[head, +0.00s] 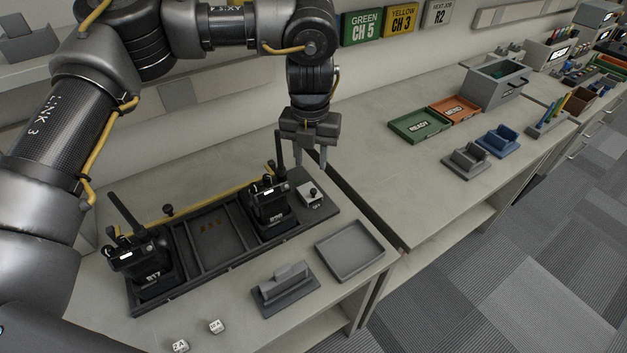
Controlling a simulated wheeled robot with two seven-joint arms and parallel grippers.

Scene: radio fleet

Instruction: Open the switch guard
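The switch unit (309,197) is a small pale grey box with a dark knob on it and the word OFF at its front. It sits at the right end of the long black charger tray (215,263). I cannot make out a separate guard or its position at this size. My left gripper (311,160) hangs fingers down above and slightly behind the switch unit, apart from it. Its two fingers are spread with nothing visible between them. My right gripper is out of view.
Two black radios with upright antennas, one at the left (142,262) and one beside the switch (268,203), stand in the charger tray. A grey tray (349,250) and grey stand (285,288) lie in front. A green READY tray (419,126) sits farther right.

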